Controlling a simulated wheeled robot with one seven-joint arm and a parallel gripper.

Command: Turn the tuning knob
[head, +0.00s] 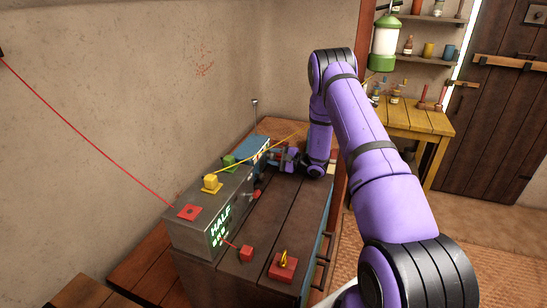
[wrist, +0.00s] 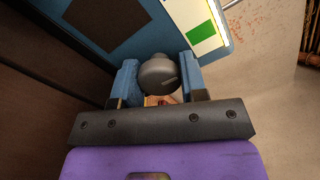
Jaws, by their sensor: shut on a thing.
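A blue radio (head: 252,147) stands on the dark wooden cabinet near the wall, with a thin upright antenna (head: 255,110) behind it. In the wrist view its blue front has a dark panel (wrist: 105,18) and a pale dial strip with a green patch (wrist: 200,35). The round grey tuning knob (wrist: 160,74), with a light mark on its face, sits between the blue fingers of my gripper (wrist: 159,86). My gripper is shut on the knob. In the head view my gripper (head: 275,157) is at the radio's front, and the knob is hidden.
Red blocks (head: 247,253) lie on the cabinet top (head: 262,222). A yellow cord (head: 255,160) runs close by my gripper.

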